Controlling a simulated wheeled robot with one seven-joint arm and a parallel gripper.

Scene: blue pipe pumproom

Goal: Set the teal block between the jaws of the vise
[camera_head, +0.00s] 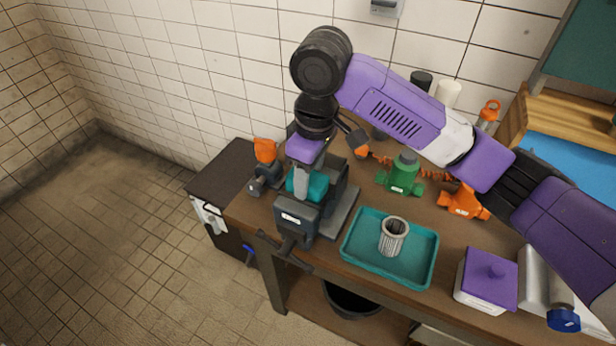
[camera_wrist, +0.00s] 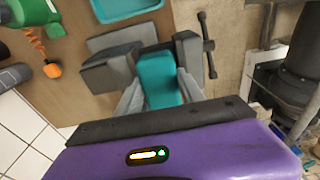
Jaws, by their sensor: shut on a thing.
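The teal block (camera_head: 317,187) is in my gripper (camera_head: 303,181). In the wrist view the block (camera_wrist: 157,76) sits between the two grey fingers of my gripper (camera_wrist: 160,92), which are shut on its sides. The dark grey vise (camera_head: 297,216) stands at the left end of the bench; it also shows in the wrist view (camera_wrist: 187,52). The block appears lined up with the gap between the vise's jaws, with one jaw on either side. Its lower part is hidden behind the front jaw in the head view, so whether it touches the vise's bed cannot be told.
A teal tray (camera_head: 350,249) holding a ribbed grey cylinder (camera_head: 393,236) is right of the vise. A green pump-like part (camera_head: 404,174), an orange part (camera_head: 463,203) and a purple-lidded box (camera_head: 487,281) are farther right. An orange-topped tool (camera_head: 265,151) stands left of the vise.

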